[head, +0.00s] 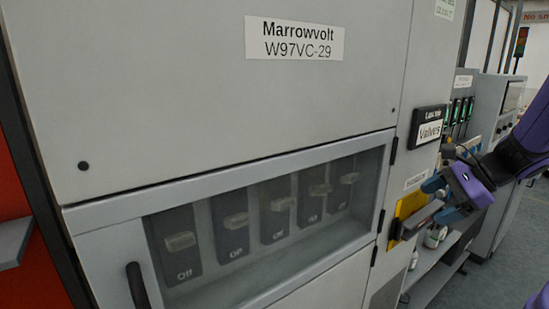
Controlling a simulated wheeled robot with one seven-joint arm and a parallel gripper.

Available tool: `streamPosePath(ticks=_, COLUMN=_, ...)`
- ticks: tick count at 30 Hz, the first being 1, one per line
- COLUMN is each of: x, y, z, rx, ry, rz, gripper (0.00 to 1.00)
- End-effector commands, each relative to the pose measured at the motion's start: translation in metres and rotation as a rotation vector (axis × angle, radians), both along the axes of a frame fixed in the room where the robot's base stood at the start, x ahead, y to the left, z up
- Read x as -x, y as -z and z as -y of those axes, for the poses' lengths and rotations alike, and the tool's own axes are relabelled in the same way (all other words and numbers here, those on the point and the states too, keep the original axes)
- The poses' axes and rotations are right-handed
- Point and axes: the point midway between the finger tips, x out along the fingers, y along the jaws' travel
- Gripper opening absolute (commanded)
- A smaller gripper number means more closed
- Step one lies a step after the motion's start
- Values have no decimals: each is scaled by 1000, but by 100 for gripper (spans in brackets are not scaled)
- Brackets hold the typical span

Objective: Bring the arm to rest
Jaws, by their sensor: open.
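My arm (518,148) is purple and comes in from the right edge. My gripper (440,200) has blue-grey fingers, open, beside a grey handle (420,217) on a yellow plate (408,206) on the cabinet's narrow right-hand panel. The handle sticks out towards the fingers. I cannot tell whether the fingers touch it; the view is small and partly overlapped.
A large grey cabinet (200,80) labelled Marrowvolt W97VC-29 fills the left and middle. Its closed clear-windowed door (320,235) covers several switches and has a black handle (137,286). Shelves (437,268) stand behind my gripper. Floor (505,270) shows at right.

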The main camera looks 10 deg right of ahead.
Motion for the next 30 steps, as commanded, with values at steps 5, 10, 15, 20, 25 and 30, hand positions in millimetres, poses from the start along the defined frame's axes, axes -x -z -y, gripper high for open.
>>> streamPosePath(ticks=5, x=19, y=-29, z=-59, rx=217, ry=-327, rz=72, gripper=78)
streamPosePath(ticks=10, x=45, y=-49, z=-102, rx=435, ry=-625, rz=150, gripper=78)
streamPosePath(ticks=15, x=73, y=-66, z=-133, rx=666, ry=-905, rz=242, gripper=78)
streamPosePath(ticks=20, x=100, y=-81, z=-152, rx=894, ry=-1146, rz=335, gripper=78)
streamPosePath(ticks=25, x=121, y=-93, z=-162, rx=1096, ry=-1328, rz=414, gripper=78)
streamPosePath(ticks=30, x=130, y=-98, z=-165, rx=1199, ry=-1411, rz=452, gripper=78)
